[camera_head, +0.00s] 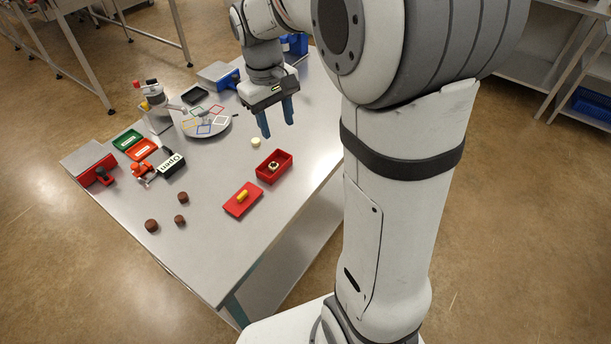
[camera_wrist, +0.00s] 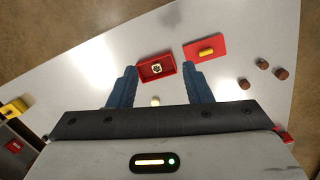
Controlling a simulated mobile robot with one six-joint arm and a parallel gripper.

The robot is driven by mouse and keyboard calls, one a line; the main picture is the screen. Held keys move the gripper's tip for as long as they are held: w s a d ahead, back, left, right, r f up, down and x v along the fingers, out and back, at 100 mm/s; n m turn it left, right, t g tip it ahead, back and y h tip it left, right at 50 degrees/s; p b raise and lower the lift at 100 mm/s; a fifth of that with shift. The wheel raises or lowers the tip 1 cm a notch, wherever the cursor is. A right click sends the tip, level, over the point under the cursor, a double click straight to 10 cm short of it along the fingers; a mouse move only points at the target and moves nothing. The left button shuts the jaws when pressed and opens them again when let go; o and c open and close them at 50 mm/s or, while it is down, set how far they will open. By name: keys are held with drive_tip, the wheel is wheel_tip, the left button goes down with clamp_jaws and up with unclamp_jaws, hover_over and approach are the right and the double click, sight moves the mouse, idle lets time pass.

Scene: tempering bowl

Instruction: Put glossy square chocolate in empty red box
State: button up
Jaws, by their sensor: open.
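A red open box (camera_head: 288,160) stands on the table; a small piece with a pale and dark pattern (camera_head: 274,165) lies inside it. It also shows in the wrist view (camera_wrist: 143,74). Three brown chocolates (camera_head: 152,226) (camera_head: 180,220) (camera_head: 183,197) lie at the near left of the table; they look rounded, and their gloss is too small to tell. A small cream piece (camera_head: 256,142) lies behind the box, and shows between my fingers in the wrist view (camera_wrist: 155,101). My gripper (camera_head: 279,130) is open and empty, above the table behind the box, fingers pointing down.
A red lid (camera_head: 233,207) with a yellow handle lies beside the box. A round plate (camera_head: 222,129) with coloured square outlines, an "Open" sign (camera_head: 173,166), green (camera_head: 127,139) and red-orange trays (camera_head: 141,149) stand farther left and back. The near table surface is mostly clear.

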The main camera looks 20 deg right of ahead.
drive_tip(key=s+m+t+y, duration=0.1)
drive_tip(key=s+m+t, duration=0.2)
drive_tip(key=s, duration=1.4)
drive_tip(key=shift+f, duration=0.15)
